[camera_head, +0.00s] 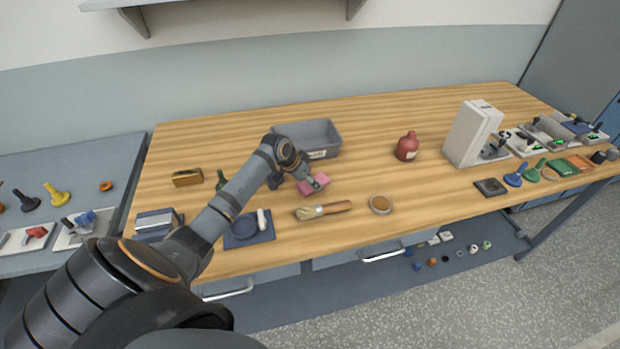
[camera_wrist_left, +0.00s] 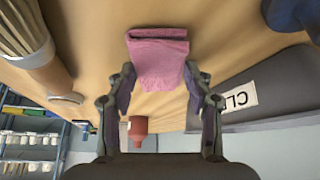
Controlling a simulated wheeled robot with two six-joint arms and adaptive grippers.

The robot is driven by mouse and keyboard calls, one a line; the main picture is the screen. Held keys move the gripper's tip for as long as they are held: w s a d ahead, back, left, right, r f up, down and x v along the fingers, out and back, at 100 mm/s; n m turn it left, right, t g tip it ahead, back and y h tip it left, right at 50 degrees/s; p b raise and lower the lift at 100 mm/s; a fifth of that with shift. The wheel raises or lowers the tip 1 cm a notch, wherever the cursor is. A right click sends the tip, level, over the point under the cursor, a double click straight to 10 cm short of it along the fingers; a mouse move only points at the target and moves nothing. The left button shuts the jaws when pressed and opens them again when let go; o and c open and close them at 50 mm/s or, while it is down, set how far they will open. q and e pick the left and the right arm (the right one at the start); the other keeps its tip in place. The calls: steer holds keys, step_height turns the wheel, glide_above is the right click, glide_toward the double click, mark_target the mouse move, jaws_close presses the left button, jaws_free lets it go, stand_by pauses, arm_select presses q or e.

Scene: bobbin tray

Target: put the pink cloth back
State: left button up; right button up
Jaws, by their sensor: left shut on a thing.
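The pink cloth (camera_head: 314,187) is at the middle of the wooden table, in front of the grey bin (camera_head: 322,152). My left gripper (camera_head: 309,182) comes from the left and is shut on the cloth. In the left wrist view the folded cloth (camera_wrist_left: 158,58) sits between the two fingers of my left gripper (camera_wrist_left: 160,80). I cannot tell whether the cloth touches the table. The bin also shows in the wrist view (camera_wrist_left: 270,85), with a partly visible label. My right gripper is not in view.
A brush (camera_head: 322,210) and a small round dish (camera_head: 380,204) lie in front of the cloth. A blue mat (camera_head: 240,236) is to the left. A red bottle (camera_head: 407,147) and a white box (camera_head: 471,132) stand to the right. The table behind the bottle is clear.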

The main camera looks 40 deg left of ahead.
arm_select(q)
steer(key=o, duration=0.7)
steer(key=shift+f, duration=0.15)
steer(key=shift+c, duration=0.2)
steer(key=o, duration=0.4)
steer(key=shift+o, duration=0.2)
steer(key=v, duration=1.2)
steer(key=shift+r+b, duration=0.2)
steer(key=shift+b, duration=0.15)
